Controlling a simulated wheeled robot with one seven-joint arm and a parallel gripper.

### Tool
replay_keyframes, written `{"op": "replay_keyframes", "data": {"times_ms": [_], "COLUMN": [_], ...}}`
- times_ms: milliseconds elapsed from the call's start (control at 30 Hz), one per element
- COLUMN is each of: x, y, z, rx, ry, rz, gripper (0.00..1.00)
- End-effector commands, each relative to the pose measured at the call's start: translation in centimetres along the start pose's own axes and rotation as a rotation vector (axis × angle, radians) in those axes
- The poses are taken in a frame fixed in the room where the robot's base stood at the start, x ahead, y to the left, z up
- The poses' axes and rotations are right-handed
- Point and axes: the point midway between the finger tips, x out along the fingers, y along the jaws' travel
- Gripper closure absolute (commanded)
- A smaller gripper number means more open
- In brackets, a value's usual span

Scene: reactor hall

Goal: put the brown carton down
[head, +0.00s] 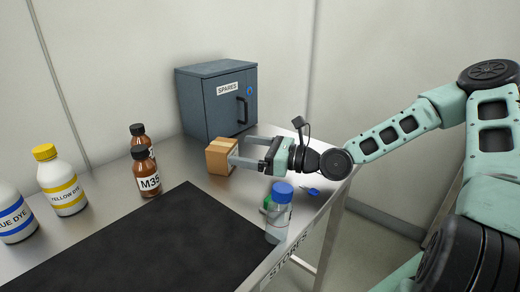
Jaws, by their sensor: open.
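The brown carton (220,157) appears to stand upright on the metal table, in front of the grey SPARES cabinet. My gripper (238,150) comes in from the right and is open. Its two fingers point left, with their tips at the carton's right side. The near finger's tip overlaps the carton's edge in the picture. I cannot tell whether either finger touches the carton. The far finger's tip is partly hidden behind the carton.
The SPARES cabinet (217,98) stands behind. Brown bottles (147,172), a yellow dye bottle (60,180) and a blue dye bottle (12,215) stand left. A blue-capped clear bottle (279,215) stands near the table's front edge. A dark mat (150,245) lies bare in front.

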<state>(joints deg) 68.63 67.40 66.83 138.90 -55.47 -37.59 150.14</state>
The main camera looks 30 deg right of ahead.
Motion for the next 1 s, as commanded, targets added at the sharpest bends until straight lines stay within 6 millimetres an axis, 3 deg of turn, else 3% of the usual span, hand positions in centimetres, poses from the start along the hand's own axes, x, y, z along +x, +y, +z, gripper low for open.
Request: {"op": "replay_keyframes", "data": {"times_ms": [100, 300, 1000], "x": [-1.7, -3.1, -3.2], "y": [-0.1, 0.0, 0.0], "z": [0.1, 0.1, 0.0], "rx": [0.002, 0.000, -0.001], "ry": [-0.001, -0.001, 0.000], "rz": [-0.002, 0.000, 0.000], "gripper": [0.11, 0.11, 0.11]}}
